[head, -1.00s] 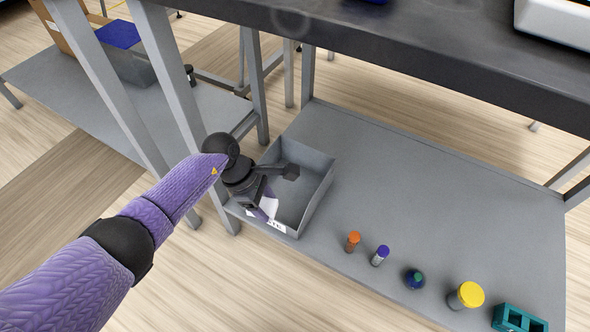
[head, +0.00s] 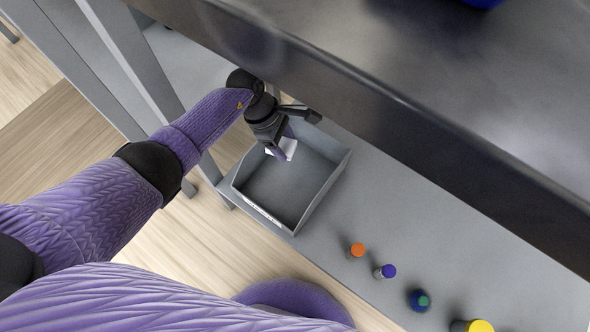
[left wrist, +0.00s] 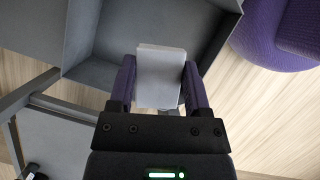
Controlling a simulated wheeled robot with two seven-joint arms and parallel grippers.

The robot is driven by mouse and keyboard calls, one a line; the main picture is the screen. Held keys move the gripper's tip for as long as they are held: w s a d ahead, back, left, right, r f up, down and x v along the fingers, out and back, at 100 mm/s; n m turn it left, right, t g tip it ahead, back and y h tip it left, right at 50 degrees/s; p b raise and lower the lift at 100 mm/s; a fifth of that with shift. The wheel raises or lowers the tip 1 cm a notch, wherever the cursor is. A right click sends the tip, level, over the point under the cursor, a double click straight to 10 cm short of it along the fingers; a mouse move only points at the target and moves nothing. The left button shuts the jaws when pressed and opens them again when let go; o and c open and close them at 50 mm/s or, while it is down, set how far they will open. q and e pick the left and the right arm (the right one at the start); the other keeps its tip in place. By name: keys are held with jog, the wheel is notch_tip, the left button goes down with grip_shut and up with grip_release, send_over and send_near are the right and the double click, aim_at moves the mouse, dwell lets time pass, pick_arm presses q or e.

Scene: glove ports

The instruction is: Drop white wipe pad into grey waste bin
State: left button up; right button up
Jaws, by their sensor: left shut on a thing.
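The white wipe pad (head: 289,149) is held between the fingers of my left gripper (head: 279,152). In the left wrist view the pad (left wrist: 160,78) is a pale block pinched between the two purple fingers (left wrist: 160,85). The grey waste bin (head: 262,214) is an open box on the lower shelf, with a white label on its front wall. In the head view my left gripper and the pad show over the bin's far left part. The bin also shows in the left wrist view (left wrist: 85,40) behind the pad. The bin floor that shows is empty. My right gripper is not in view.
On the lower shelf (head: 330,245), right of the bin, stand an orange-capped vial (head: 357,250), a purple-capped vial (head: 388,271), a blue-green round item (head: 420,300) and a yellow-capped jar (head: 478,326). The dark table top (head: 400,90) overhangs the shelf. Grey legs (head: 140,70) stand at left.

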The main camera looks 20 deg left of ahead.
pick_arm(q)
jog(key=shift+f, duration=0.2)
jog(key=o, duration=1.3)
jog(key=shift+c, duration=0.2)
jog(key=p+v, duration=0.5)
jog(key=v, duration=0.5)
